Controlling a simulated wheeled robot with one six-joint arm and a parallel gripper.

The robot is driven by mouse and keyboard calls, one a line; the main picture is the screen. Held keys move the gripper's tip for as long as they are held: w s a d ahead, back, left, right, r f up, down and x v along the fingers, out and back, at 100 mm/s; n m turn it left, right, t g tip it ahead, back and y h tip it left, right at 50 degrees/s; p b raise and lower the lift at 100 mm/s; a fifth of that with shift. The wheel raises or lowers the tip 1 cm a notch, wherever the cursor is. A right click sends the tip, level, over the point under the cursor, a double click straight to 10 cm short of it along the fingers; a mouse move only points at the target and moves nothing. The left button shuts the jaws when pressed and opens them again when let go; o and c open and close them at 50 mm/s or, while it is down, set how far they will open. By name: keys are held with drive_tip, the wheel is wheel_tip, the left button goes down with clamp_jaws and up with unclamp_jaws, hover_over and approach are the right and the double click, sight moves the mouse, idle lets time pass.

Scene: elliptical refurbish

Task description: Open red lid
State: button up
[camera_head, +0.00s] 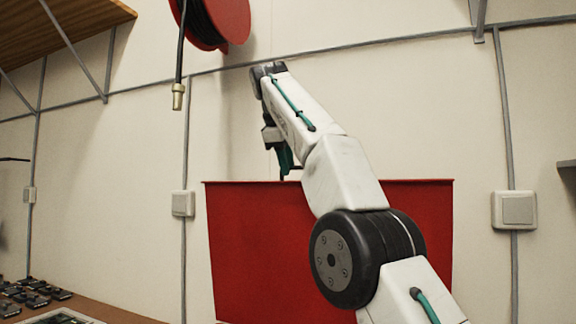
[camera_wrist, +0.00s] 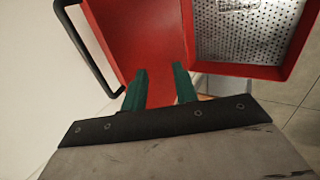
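A large red panel (camera_head: 250,250), which looks like the raised lid, stands upright behind my arm in the head view. In the wrist view, a plain red surface (camera_wrist: 135,35) that appears to be this lid has a black bar handle (camera_wrist: 83,42) along its left side. Right of it is a red-rimmed part with a perforated metal sheet (camera_wrist: 235,40). My gripper (camera_wrist: 159,70) has its two green fingers apart with nothing seen between them. The handle is well left of the fingers. In the head view, the green fingers show near the panel's top edge; contact cannot be told.
A red hose reel (camera_head: 225,20) hangs on the wall, with a hose end (camera_head: 178,96) dangling. Wall boxes (camera_head: 514,210) and conduits line the wall. A bench (camera_head: 100,308) with small dark parts is at lower left. A wooden shelf (camera_head: 60,30) is above it.

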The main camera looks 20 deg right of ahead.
drive_tip(key=s+a, duration=0.6)
drive_tip(key=s, duration=0.3)
drive_tip(key=shift+s+a, duration=0.4)
